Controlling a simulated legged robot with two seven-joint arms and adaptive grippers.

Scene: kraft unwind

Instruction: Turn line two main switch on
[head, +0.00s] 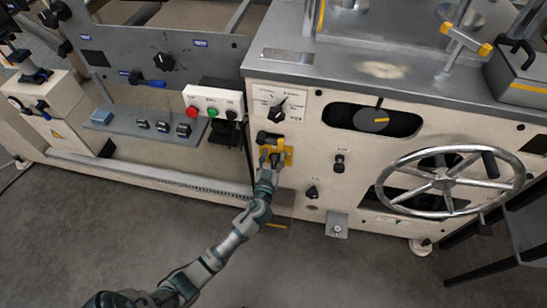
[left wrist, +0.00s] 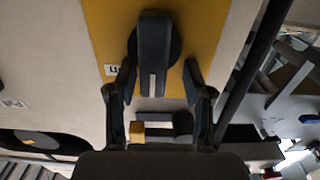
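A black rotary switch handle with a white stripe (left wrist: 153,60) sits on a yellow plate (left wrist: 105,25) in the left wrist view. The stripe runs along the handle, upright in that picture. A small white label, partly hidden and starting with "L", is beside it. In the head view the yellow plate (head: 288,158) is on the cream machine front, partly covered by my gripper. My left gripper (head: 271,157) is at this plate. Its two fingers are apart, one on each side of the handle, with gaps visible. A second dark part with a yellow end (left wrist: 137,131) shows between the fingers, lower down.
A selector dial (head: 278,108) is just above the plate. A button box (head: 213,100) with red, green and black controls is to the left. A black knob (head: 312,191) is at lower right. A large handwheel (head: 445,181) stands out at the right. The floor in front is clear.

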